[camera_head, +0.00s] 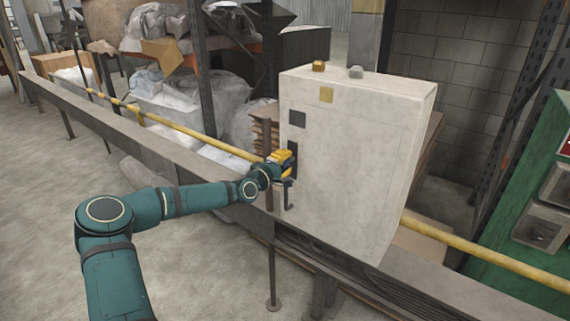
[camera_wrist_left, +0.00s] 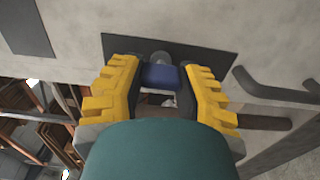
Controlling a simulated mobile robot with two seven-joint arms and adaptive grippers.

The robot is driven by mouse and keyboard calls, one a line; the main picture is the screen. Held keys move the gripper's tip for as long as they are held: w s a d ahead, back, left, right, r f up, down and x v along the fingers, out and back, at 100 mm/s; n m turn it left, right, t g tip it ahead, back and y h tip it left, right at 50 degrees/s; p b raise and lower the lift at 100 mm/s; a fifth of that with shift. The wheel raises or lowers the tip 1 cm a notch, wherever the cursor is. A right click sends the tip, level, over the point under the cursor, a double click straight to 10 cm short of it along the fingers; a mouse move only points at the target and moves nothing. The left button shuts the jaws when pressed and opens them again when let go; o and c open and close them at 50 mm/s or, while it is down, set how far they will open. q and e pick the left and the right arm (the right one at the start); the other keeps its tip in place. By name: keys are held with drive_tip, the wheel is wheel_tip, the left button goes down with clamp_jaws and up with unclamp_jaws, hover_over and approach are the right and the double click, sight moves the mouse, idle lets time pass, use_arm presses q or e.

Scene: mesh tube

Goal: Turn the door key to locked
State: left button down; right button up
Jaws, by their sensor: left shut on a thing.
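The pale cabinet (camera_head: 355,150) has a dark lock plate on its front, mostly hidden behind my left gripper (camera_head: 284,160) in the head view. In the left wrist view the dark plate (camera_wrist_left: 205,57) carries a round grey lock cylinder (camera_wrist_left: 160,57). The blue key (camera_wrist_left: 160,76) sits at the cylinder, between the yellow fingers of my left gripper (camera_wrist_left: 161,84), which is shut on it. The key's blue head lies crosswise between the fingers. I cannot tell whether the lock is locked. My right gripper is not in view.
A dark door handle (camera_wrist_left: 275,90) is close beside the right finger; it also shows below the gripper in the head view (camera_head: 288,195). A yellow rail (camera_head: 200,135) runs behind the arm. A green machine (camera_head: 520,200) stands at the right.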

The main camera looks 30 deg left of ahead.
use_arm(q)
drive_tip(key=shift+r, duration=0.1)
idle(0.4)
drive_tip(key=c, duration=0.6)
unclamp_jaws()
drive_tip(key=s, duration=0.8)
drive_tip(key=s+a, duration=0.1)
drive_tip(key=s, duration=0.3)
drive_tip(key=shift+d, duration=0.1)
